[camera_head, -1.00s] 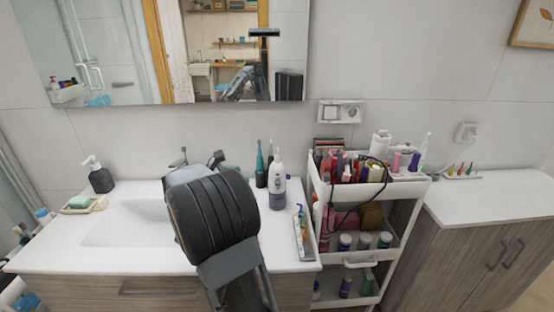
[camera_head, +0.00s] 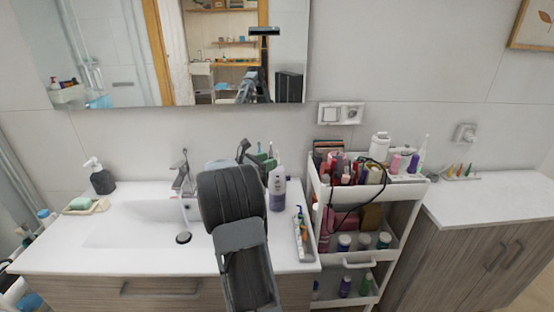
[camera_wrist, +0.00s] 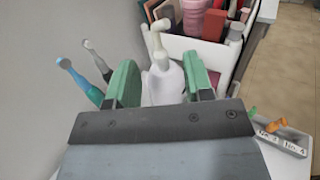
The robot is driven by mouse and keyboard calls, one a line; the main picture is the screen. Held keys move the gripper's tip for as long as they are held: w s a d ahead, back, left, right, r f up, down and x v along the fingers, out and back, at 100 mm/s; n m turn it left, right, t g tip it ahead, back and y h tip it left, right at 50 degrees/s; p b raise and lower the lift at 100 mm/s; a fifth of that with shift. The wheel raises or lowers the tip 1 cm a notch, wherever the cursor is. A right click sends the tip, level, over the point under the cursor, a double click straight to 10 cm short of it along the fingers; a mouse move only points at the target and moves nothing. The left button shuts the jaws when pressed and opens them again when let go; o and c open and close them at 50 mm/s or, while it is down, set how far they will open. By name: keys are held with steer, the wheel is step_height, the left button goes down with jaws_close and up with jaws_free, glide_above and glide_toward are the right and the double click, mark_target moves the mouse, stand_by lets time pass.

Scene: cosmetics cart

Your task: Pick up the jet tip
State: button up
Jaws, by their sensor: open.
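A white water flosser (camera_head: 277,190) with a purple lower part stands upright on the sink counter, and it also shows in the wrist view (camera_wrist: 163,84). A slim white jet tip (camera_wrist: 156,40) with a bent end rises from its top. My gripper (camera_head: 260,158) is at the flosser's upper left in the head view. In the wrist view my gripper (camera_wrist: 159,62) is open and empty, with green pads left and right of the flosser's line. Whether the tip lies between the pads in depth, I cannot tell. My arm hides part of the counter.
Two electric toothbrushes (camera_wrist: 83,82) stand left of the gripper. A tray (camera_head: 303,254) with small coloured tips lies right of the flosser. The crowded white cart (camera_head: 318,187) stands farther right, and a sink with a faucet (camera_head: 182,172) is to the left.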

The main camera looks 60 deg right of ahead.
mark_target(277, 157)
steer(key=shift+p+x, duration=0.6)
steer(key=shift+x, duration=1.75)
steer(key=shift+r, duration=0.1)
jaws_close()
